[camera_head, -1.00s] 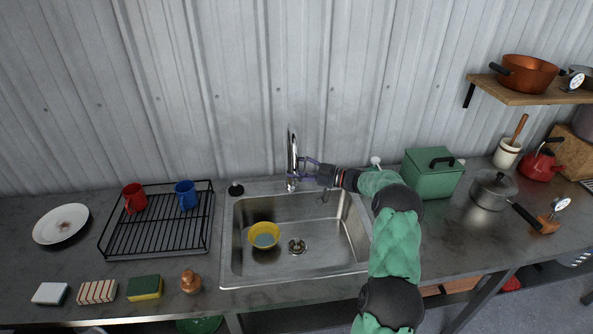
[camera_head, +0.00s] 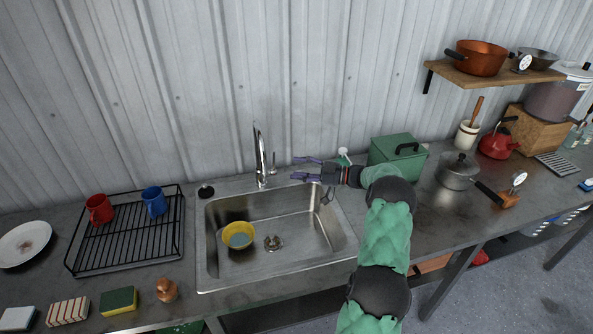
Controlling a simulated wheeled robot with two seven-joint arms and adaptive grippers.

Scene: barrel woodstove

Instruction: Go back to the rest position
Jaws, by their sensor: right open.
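My right gripper (camera_head: 303,168) is open and empty in the head view. It is to the right of the chrome faucet (camera_head: 261,160), above the back right part of the sink, with a gap between its fingers and the faucet. My right arm reaches in from the bottom, over the counter right of the sink. My left gripper is not in view. The steel sink (camera_head: 300,262) holds a yellow bowl (camera_head: 238,236) beside the drain.
A green box (camera_head: 398,157) stands close to the right of my arm, then a lidded saucepan (camera_head: 457,172). A black dish rack (camera_head: 120,247) with a red mug (camera_head: 99,209) and a blue mug (camera_head: 154,201) is left of the sink. A shelf (camera_head: 490,76) hangs upper right.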

